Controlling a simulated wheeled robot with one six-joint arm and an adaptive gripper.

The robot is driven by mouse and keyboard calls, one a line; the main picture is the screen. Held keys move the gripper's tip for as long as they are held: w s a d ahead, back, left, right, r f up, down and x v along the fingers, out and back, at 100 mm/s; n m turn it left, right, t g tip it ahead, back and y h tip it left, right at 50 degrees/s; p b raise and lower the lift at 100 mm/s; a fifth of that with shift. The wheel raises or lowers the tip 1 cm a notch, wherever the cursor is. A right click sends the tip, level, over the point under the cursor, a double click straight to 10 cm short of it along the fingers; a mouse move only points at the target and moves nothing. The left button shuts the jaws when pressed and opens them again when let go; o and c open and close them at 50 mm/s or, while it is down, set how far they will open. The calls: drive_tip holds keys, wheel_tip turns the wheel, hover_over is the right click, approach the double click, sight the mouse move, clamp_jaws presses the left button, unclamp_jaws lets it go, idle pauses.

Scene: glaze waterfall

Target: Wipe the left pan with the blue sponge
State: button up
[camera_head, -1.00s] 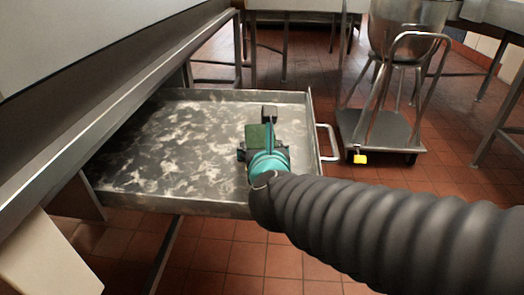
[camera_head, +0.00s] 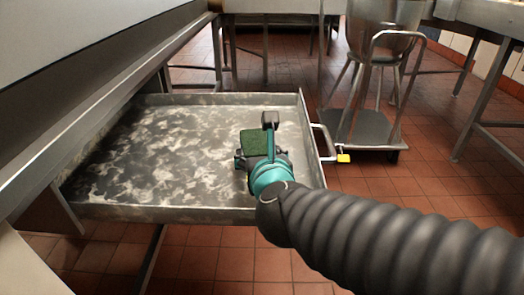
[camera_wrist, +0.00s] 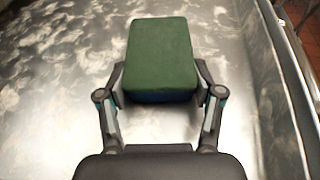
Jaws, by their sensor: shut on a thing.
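My gripper (camera_wrist: 160,97) is shut on a sponge (camera_wrist: 160,52) with a green top face and a strip of blue below it. In the head view the sponge (camera_head: 255,142) shows as a small green block at the gripper's tip. The sponge is over the right part of a shallow metal pan (camera_head: 150,211) that is pulled out like a drawer. The pan's floor is mottled with pale, cloudy smears and darker patches. I cannot tell for sure whether the sponge touches the floor. The sponge's underside is hidden.
The pan has low walls and a handle (camera_head: 325,142) on its right side. A metal counter (camera_head: 100,105) overhangs the pan's left side. A cart (camera_head: 365,130) carrying a large metal bowl stands beyond the handle. Open red tiled floor lies in front.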

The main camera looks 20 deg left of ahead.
drive_tip(key=shift+s+a+f, duration=0.35)
drive_tip(key=shift+a, duration=0.25)
drive_tip(key=shift+s+a+f, duration=0.3)
drive_tip(key=shift+a, duration=0.3)
drive_tip(key=shift+s+a+f, duration=0.35)
drive_tip(key=shift+a, duration=0.25)
drive_tip(key=shift+r, duration=0.1)
drive_tip(key=shift+d, duration=0.15)
drive_tip(key=shift+w+d+r, duration=0.1)
drive_tip(key=shift+w+d, duration=0.15)
drive_tip(key=shift+d, duration=0.6)
drive_tip(key=shift+w+d+r, duration=0.1)
drive_tip(key=shift+w+d, duration=0.1)
drive_tip(key=shift+d, duration=0.6)
wheel_tip(320, 180, up, 7)
drive_tip(key=p, duration=0.5)
drive_tip(key=shift+d+f, duration=0.1)
drive_tip(key=shift+w, duration=0.1)
